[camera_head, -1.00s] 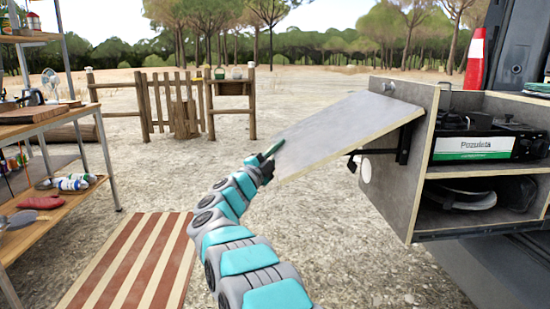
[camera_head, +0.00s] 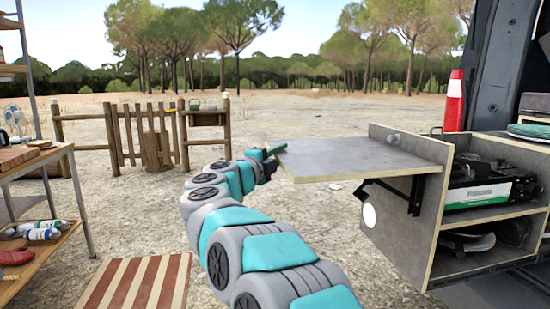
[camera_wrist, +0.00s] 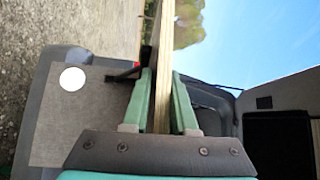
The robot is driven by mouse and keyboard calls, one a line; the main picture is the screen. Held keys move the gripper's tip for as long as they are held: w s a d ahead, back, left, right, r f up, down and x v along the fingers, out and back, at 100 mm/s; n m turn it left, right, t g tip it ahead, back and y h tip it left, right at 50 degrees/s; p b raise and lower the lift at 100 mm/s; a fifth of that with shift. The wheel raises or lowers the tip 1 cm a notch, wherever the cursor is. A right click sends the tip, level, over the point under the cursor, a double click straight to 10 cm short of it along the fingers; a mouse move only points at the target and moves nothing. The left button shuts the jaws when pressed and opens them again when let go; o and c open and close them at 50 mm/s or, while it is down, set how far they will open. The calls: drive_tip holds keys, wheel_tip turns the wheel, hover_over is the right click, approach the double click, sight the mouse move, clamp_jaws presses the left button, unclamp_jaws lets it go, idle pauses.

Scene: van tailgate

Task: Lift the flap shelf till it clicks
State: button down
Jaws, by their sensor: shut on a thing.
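The flap shelf (camera_head: 350,158) is a grey board with a pale wood edge, hinged to the side of the grey cabinet (camera_head: 405,225) at the van. It stands out about level to the left. A black bracket (camera_head: 405,194) shows under it. My gripper (camera_head: 272,155) is at the shelf's free outer end. In the wrist view, my gripper (camera_wrist: 163,100) has its two green fingers on either side of the shelf's edge (camera_wrist: 164,60), shut on it. Whether the bracket is locked cannot be told.
The cabinet holds a black camping stove (camera_head: 480,185) above and a dark item below. A red cone (camera_head: 454,102) stands behind it. A workbench (camera_head: 45,165) with bottles is at the left, and a striped mat (camera_head: 138,283) lies on the ground. Open gravel surrounds the shelf.

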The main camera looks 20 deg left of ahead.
drive_tip(key=shift+d+r, duration=0.1)
drive_tip(key=shift+r, duration=0.15)
drive_tip(key=c, duration=1.1)
unclamp_jaws()
drive_tip(key=shift+w+d, duration=0.1)
drive_tip(key=shift+f, duration=0.1)
drive_tip(key=shift+b+v, duration=0.5)
drive_tip(key=shift+v, duration=3.45)
